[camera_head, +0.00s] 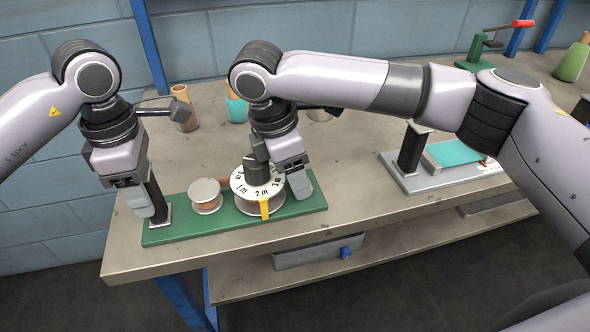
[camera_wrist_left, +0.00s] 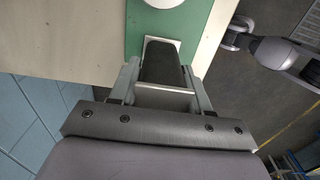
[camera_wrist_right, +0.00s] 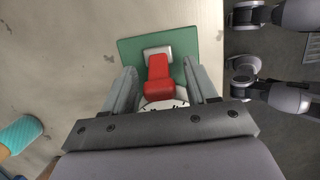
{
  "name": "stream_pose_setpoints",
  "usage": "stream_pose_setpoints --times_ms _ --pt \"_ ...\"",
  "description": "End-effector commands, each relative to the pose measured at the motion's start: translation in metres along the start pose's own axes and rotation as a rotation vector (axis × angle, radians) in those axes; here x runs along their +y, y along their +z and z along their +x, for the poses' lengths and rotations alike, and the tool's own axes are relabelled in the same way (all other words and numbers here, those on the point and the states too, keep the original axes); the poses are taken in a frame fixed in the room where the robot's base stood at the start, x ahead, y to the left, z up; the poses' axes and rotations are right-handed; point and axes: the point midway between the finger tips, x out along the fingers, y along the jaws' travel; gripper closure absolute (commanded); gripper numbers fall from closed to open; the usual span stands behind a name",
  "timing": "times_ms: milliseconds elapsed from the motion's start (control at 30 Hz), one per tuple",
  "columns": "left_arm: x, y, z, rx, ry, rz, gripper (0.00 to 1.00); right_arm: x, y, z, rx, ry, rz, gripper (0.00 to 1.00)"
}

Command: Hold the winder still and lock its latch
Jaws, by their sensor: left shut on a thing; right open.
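The winder has a green base (camera_head: 185,234) near the front edge of the workbench. It carries a small spool (camera_head: 205,196) and a white dial (camera_head: 262,188) marked in metres, with a yellow pointer (camera_head: 264,208). My left gripper (camera_head: 146,203) is shut on the dark upright post (camera_wrist_left: 160,62) at the winder's left end. My right gripper (camera_head: 282,180) is open over the dial end. In the right wrist view, the red latch lever (camera_wrist_right: 158,78) lies between its spread fingers, with a pale block at its far end. In the head view my right gripper hides the latch.
Cups and a teal-wrapped cone (camera_head: 237,110) stand behind the winder. A grey device with a teal pad (camera_head: 452,153) is to the right, and a green crank stand (camera_head: 478,48) is at the back. A grey tray (camera_head: 318,253) sits on the lower shelf.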

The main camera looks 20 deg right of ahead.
Motion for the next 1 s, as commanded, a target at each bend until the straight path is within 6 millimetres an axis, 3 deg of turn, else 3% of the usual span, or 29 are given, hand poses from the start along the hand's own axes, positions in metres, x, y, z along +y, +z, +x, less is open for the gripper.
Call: stream_pose_setpoints --times_ms 167,600,800,1000 --pt "0.000 0.001 0.000 -0.002 0.000 0.001 0.85 0.001 0.000 -0.013 0.001 0.002 0.001 0.43" --pt "0.000 0.000 0.000 -0.001 0.000 0.001 0.85 0.000 0.000 -0.101 -0.001 0.004 0.001 0.43" --pt "0.000 0.000 0.000 -0.001 0.000 0.001 0.85 0.000 0.000 -0.117 -0.001 0.002 0.000 0.43" --pt "0.000 0.000 0.000 -0.001 0.000 0.001 0.85 0.000 0.000 -0.121 0.000 0.000 0.000 0.43"
